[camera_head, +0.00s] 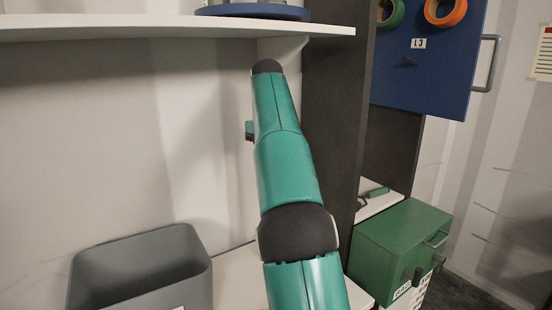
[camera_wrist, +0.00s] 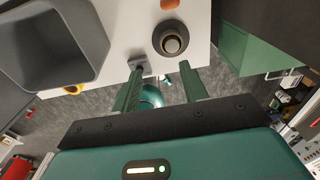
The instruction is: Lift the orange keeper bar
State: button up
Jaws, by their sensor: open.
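In the wrist view my gripper (camera_wrist: 160,69) is open, with its two green fingers apart and nothing held between them. A small orange piece (camera_wrist: 168,4) shows at the top edge of the wrist view, on the white surface and cut off by the frame. It may be the keeper bar, but I cannot tell. It lies beyond the fingertips, past a round dark grey knob-like part (camera_wrist: 172,40). A small grey bracket-like part (camera_wrist: 138,62) is close to the left fingertip. In the head view I see no keeper bar, and my arm hides part of the bench.
A grey open bin (camera_head: 140,265) stands at the lower left. A white shelf (camera_head: 150,27) runs overhead and a dark upright panel (camera_head: 335,120) stands right of my arm. A green box (camera_head: 400,245) and a blue board (camera_head: 425,75) with an orange ring (camera_head: 446,11) are at right.

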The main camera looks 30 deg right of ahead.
jog(key=s+a+r, duration=0.2)
jog(key=s+r, duration=0.1)
jog(key=s, duration=0.3)
jog(key=shift+s+a+r, duration=0.15)
jog(key=shift+s+a, duration=0.15)
jog(key=shift+s, duration=0.1)
